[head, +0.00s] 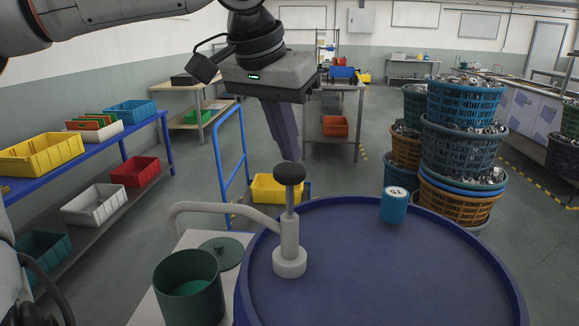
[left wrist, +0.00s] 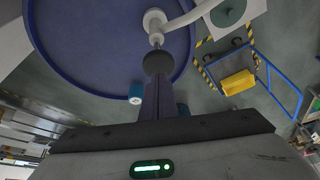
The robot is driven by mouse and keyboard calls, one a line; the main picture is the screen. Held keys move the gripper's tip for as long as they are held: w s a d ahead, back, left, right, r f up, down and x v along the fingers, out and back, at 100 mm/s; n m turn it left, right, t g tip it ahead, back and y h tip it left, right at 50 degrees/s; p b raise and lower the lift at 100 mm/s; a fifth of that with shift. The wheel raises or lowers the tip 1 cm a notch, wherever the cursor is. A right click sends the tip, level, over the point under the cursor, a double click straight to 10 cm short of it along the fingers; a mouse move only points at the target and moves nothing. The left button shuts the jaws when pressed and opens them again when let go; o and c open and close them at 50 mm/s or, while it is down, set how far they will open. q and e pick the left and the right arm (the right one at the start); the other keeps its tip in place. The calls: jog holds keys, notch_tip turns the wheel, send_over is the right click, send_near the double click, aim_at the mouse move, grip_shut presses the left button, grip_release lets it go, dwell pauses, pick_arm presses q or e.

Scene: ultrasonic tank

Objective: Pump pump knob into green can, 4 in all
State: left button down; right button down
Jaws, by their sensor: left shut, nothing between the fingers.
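The dark pump knob (head: 289,174) sits on a raised grey rod above the white pump body (head: 290,262) on the blue drum (head: 385,265). It also shows in the left wrist view (left wrist: 157,62). The pump's spout (head: 215,207) curves left, its end above the green can (head: 188,300). The can stands open beside the drum with green inside. My left gripper (head: 292,157) is shut and empty, pointing down, its tips just above the knob. I cannot tell whether they touch. In the left wrist view its fingers (left wrist: 158,82) end at the knob's edge. My right gripper is out of view.
A green lid (head: 222,252) lies behind the can on a pale stand. A small blue labelled can (head: 394,206) stands near the drum's far rim. A blue trolley (head: 228,150) with a yellow bin (head: 276,188) is behind. Basket stacks (head: 462,145) stand right.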

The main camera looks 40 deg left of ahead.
aim_at(289, 168)
pick_arm(q)
jog(key=shift+f, duration=0.1)
dwell(0.3)
jog(key=shift+s+f+b, duration=0.1)
jog(key=shift+f+b, duration=0.95)
jog(key=shift+f, duration=2)
notch_tip(289, 168, up, 3)
jog(key=p, duration=0.3)
jog(key=shift+r, duration=1.6)
jog(key=shift+f, duration=0.1)
